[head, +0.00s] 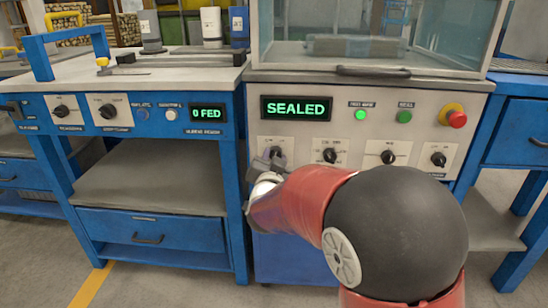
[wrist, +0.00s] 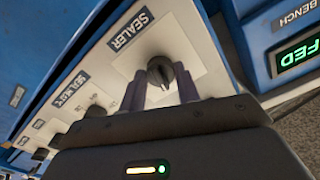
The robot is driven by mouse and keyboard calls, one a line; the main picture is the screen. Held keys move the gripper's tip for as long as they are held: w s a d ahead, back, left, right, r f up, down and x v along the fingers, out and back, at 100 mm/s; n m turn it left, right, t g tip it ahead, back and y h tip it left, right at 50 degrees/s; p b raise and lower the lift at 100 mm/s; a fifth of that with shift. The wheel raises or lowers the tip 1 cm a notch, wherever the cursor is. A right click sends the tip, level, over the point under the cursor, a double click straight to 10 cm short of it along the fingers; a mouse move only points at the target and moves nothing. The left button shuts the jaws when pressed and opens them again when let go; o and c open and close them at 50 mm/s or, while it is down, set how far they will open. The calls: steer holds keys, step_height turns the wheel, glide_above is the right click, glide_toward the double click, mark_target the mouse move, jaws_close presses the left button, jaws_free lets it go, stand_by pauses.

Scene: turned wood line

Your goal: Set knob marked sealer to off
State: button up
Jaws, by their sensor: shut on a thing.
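The sealer knob (wrist: 160,71) is a black round knob on a pale plate, below a dark label reading SEALER (wrist: 131,30) in the wrist view. My gripper (wrist: 161,88) has one finger on each side of the knob and is shut on it. In the head view my gripper (head: 268,164) reaches the leftmost knob of the sealer panel (head: 345,135) and partly covers it. The setting that the knob points to cannot be read. The panel display (head: 296,108) shows SEALED in green.
More knobs (head: 330,156) sit to the right on the same panel. A green lamp (head: 360,115) is lit, and a red stop button (head: 456,118) is at the right. A glass-sided chamber (head: 375,35) stands above. The left bench's display (head: 208,113) reads 0 FED.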

steer(key=shift+r+n+p, duration=0.1)
steer(key=shift+n+p, duration=1.45)
steer(key=shift+n, duration=2.55)
steer(key=o, duration=1)
steer(key=s, duration=0.7)
steer(key=shift+s+a, duration=0.1)
steer(key=shift+s, duration=0.3)
